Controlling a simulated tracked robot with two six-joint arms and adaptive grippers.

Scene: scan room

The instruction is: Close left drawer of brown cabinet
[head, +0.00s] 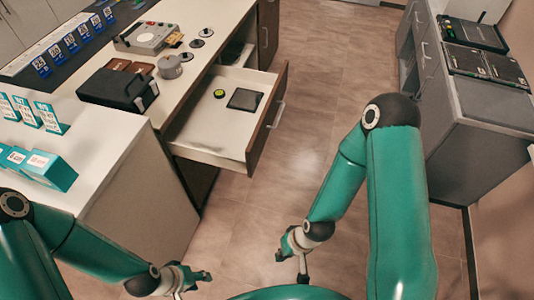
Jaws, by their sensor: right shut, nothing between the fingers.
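The brown cabinet (197,180) stands under a white counter on the left. Its drawer (210,134) is pulled out, with a brown front (267,122), a metal handle (277,114) and a pale inside. A small round green-and-black item (219,94) and a flat dark square item (244,99) lie in it. My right gripper (297,267) is shut and empty, over the floor, below and to the right of the drawer in the picture, apart from it. My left gripper (194,284) is at the bottom; its finger opening is unclear.
The counter holds a black box device (118,88), a grey round container (170,67), a white-and-grey device (147,37) and several teal boxes (38,168). A grey cabinet (478,112) stands at right. The tiled floor (318,110) between is clear.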

